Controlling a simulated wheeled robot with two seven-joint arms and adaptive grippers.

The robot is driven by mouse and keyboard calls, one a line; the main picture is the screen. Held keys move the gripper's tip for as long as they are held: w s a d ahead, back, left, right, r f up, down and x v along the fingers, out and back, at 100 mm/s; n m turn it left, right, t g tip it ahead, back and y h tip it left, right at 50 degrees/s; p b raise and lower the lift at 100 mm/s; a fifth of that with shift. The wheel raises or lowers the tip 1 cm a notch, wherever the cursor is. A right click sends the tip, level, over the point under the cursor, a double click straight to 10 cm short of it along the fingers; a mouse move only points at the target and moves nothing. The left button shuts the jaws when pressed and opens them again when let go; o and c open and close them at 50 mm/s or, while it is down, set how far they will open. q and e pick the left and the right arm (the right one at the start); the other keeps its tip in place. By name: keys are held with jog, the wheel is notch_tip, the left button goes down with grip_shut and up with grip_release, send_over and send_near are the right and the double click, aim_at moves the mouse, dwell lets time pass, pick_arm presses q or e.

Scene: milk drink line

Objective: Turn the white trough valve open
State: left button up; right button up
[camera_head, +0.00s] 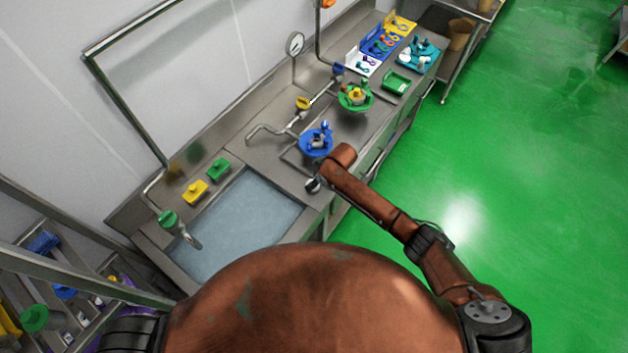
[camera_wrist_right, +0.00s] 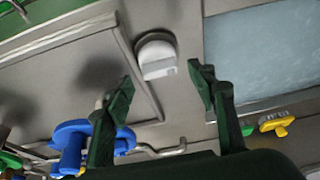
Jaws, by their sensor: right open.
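The white trough valve (camera_wrist_right: 155,55) is a small white rounded knob on the steel surface beside the water-filled trough (camera_wrist_right: 265,50) in the right wrist view. My right gripper (camera_wrist_right: 160,82) is open, with its two dark green fingers apart. The valve appears in the gap between the fingertips and nothing is held. In the head view the trough water (camera_head: 240,222) lies left of my right arm's end. The right fingers are largely hidden there by my arm. My left gripper is not in view.
A blue bowl (camera_head: 316,142) with fittings stands near my right arm's end, and it also shows in the right wrist view (camera_wrist_right: 72,130). A green bowl (camera_head: 355,98) is farther back.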

jog(key=shift+x, duration=1.1)
jog(key=shift+c, duration=0.6)
jog(key=c, duration=1)
jog(key=shift+c, duration=0.2)
